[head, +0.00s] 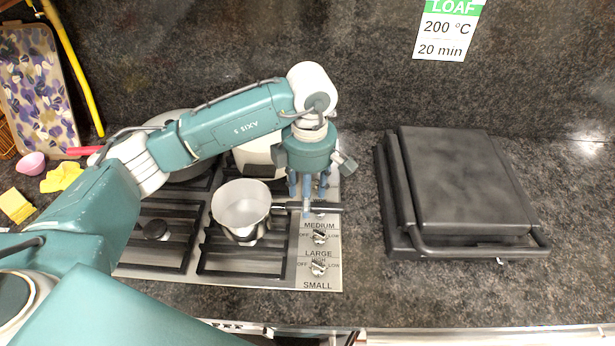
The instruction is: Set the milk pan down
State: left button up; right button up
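The milk pan (241,204), small and pale inside, is over the right front burner grate of the hob, its dark handle (331,207) pointing right. My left gripper (307,204) comes down from above onto the handle, with one finger in front of it and others behind it. It looks shut on the handle. I cannot tell whether the pan's base touches the grate. My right gripper is not in view.
The steel gas hob (322,276) has knobs on its right side. Behind are a white pot (258,163) and a grey pan (168,121), partly hidden by my arm. A black grill press (460,185) stands right.

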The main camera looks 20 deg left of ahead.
pick_arm(q)
notch_tip(320, 180, up, 10)
jog(key=b, duration=0.3)
jog(key=shift+r, duration=0.25)
jog(key=shift+d, duration=0.2)
